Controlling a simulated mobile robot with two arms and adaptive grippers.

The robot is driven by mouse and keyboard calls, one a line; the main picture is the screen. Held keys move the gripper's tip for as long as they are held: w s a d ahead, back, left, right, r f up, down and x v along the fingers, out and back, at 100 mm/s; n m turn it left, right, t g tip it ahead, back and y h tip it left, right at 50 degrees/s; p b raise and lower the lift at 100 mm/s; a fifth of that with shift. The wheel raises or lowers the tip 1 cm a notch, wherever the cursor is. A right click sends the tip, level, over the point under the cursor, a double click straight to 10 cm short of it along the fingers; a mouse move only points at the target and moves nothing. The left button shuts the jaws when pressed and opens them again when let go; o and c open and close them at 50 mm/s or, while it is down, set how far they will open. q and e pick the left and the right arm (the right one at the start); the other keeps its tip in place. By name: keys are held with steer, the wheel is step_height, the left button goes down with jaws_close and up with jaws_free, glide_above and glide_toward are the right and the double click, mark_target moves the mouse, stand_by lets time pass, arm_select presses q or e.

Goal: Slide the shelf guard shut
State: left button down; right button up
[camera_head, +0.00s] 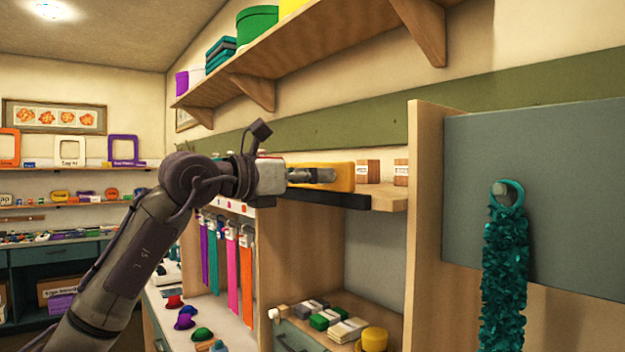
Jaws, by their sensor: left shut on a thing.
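The shelf guard appears to be the yellow-orange panel (346,178) standing at the front of the wooden shelf, above a black strip (335,198) along the shelf edge. My left gripper (328,175) reaches in from the left and is shut at the front of the yellow panel. Its fingers hide the exact point of contact and part of the panel. My right gripper is not in view.
A wooden upright with a grey-blue panel (560,190) stands close on the right, with a teal garland (505,265) hanging from it. Coloured ribbons (230,265) hang below my left arm. A high shelf (290,60) runs above. A yellow cup (374,339) stands below.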

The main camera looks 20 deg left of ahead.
arm_select(q)
steer(key=c, duration=1.1)
jaws_free()
steer(key=shift+d, duration=0.1)
steer(key=shift+o, duration=1.1)
steer(key=shift+s+d, duration=0.15)
steer(key=v, duration=1.2)
